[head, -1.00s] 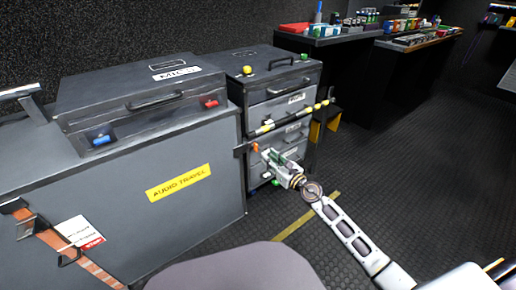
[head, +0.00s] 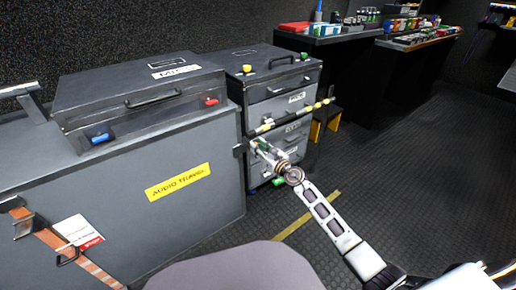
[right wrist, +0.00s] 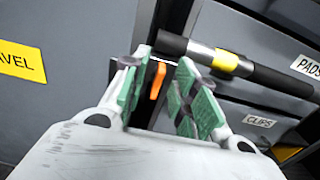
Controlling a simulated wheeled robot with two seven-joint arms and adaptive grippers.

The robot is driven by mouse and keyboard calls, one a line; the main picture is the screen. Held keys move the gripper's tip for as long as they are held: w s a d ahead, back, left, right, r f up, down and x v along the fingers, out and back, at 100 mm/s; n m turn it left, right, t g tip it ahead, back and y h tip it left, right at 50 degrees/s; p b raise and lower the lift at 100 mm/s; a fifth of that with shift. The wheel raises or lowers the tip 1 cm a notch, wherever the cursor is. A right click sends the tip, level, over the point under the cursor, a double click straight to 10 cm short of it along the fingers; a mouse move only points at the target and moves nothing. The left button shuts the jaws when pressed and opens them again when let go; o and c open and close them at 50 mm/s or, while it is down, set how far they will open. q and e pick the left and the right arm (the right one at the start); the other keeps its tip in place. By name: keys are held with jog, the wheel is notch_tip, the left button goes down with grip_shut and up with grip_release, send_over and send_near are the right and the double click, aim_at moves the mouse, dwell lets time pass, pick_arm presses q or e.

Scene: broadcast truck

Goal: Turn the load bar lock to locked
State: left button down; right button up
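The load bar (head: 292,117), dark with yellow bands, runs across the front of the grey drawer cabinet; it also shows in the right wrist view (right wrist: 270,73). An orange lock lever (right wrist: 157,80) hangs below the left end of the bar, pointing down. My right gripper (head: 262,146) is at that end of the bar. In the right wrist view its green-padded fingers (right wrist: 160,85) are apart, with the orange lever between and beyond them. I cannot see either pad touching it. In the head view the gripper mostly hides the lever. My left gripper is not in view.
A large grey case labelled AUDIO TRAVEL (head: 150,190) stands left of the drawer cabinet (head: 285,80), with a smaller case (head: 140,98) on top. An orange strap (head: 65,245) crosses its lower left. Benches with small items stand behind. The floor (head: 400,180) at right is clear.

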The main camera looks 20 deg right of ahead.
jog(key=shift+w+a, duration=0.15)
jog(key=shift+w, duration=0.15)
jog(key=shift+c, duration=0.4)
grip_shut()
jog(key=shift+r, duration=0.1)
